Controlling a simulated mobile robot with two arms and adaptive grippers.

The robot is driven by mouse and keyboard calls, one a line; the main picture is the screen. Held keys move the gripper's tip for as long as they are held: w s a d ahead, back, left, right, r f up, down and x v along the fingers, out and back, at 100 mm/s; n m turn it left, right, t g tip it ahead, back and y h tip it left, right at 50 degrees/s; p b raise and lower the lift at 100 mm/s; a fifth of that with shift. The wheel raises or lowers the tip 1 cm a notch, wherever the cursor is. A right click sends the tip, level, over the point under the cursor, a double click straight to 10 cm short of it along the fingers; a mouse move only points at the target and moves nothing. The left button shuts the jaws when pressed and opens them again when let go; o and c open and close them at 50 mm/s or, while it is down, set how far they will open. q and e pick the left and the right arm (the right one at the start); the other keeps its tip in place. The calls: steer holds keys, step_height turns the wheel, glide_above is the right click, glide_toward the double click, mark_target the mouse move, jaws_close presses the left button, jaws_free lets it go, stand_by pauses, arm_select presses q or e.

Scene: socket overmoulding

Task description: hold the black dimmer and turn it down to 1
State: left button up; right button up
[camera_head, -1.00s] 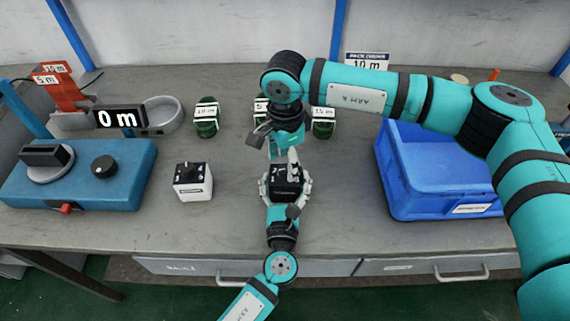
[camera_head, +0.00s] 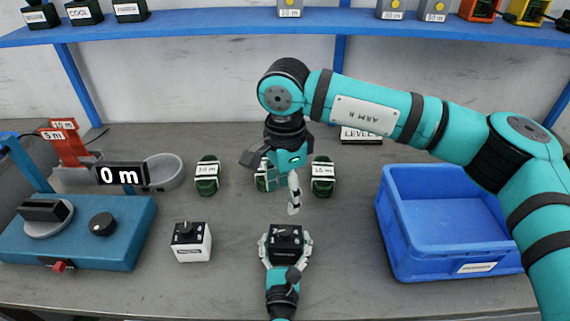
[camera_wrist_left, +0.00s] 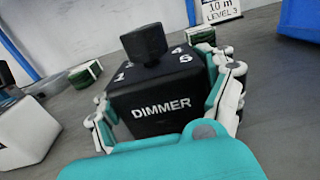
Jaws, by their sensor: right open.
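The black dimmer (camera_head: 286,246) stands in front of me at the middle of the table; whether it touches the tabletop I cannot tell. In the left wrist view its front (camera_wrist_left: 160,112) reads DIMMER, with a black knob (camera_wrist_left: 145,44) and white numbers on top. The number the knob points at is not readable. My left gripper (camera_head: 286,250) is shut on the dimmer's body, with fingers at both sides. My right gripper (camera_head: 293,200) is open and empty, behind and above the dimmer, apart from the knob. One of its fingers is mostly hidden.
A white box with a black top (camera_head: 191,243) stands left of the dimmer. Green coils (camera_head: 207,176) lie behind. A blue station (camera_head: 75,235) with a 0 m display (camera_head: 122,174) is at left, a blue crate (camera_head: 395,240) at right. A shelf (camera_head: 220,22) runs above.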

arm_select(q)
steer(key=o, duration=0.4)
steer(key=shift+c, duration=0.2)
